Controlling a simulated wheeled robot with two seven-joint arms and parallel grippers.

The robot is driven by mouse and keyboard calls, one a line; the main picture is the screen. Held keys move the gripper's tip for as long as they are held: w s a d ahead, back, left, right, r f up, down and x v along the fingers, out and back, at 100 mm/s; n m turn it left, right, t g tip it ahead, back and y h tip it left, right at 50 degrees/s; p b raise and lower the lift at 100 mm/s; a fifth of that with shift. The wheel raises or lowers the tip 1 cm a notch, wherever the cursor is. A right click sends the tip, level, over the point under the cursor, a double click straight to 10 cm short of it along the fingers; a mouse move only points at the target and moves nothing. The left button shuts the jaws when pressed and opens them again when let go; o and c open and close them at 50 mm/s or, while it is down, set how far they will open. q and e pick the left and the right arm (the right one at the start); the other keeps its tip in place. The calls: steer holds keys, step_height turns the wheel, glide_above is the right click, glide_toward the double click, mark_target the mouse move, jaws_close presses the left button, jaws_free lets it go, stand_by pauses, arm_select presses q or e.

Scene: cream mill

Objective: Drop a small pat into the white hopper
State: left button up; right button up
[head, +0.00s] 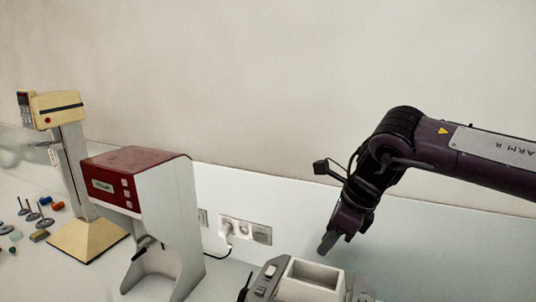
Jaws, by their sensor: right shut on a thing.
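My right gripper (328,243) comes in from the right and points down, its grey fingertips close together. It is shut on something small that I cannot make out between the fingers. It is above and behind a pale grey-white machine with an open rectangular top (312,273), which looks like the white hopper and is cut off by the bottom edge. The gripper seems to be near the back right of that opening; the exact gap cannot be told. My left gripper is not in view.
A red-topped white machine (135,160) stands left of the hopper. Further left is a cream stand (85,238) with a tall column. Several small weights and coloured pieces (57,205) lie at the far left. Wall sockets (245,230) with a plugged-in cable are behind.

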steer(key=shift+f, duration=2.15)
steer(key=o, duration=1)
steer(key=shift+b+v, duration=1.5)
steer(key=shift+v, duration=2.45)
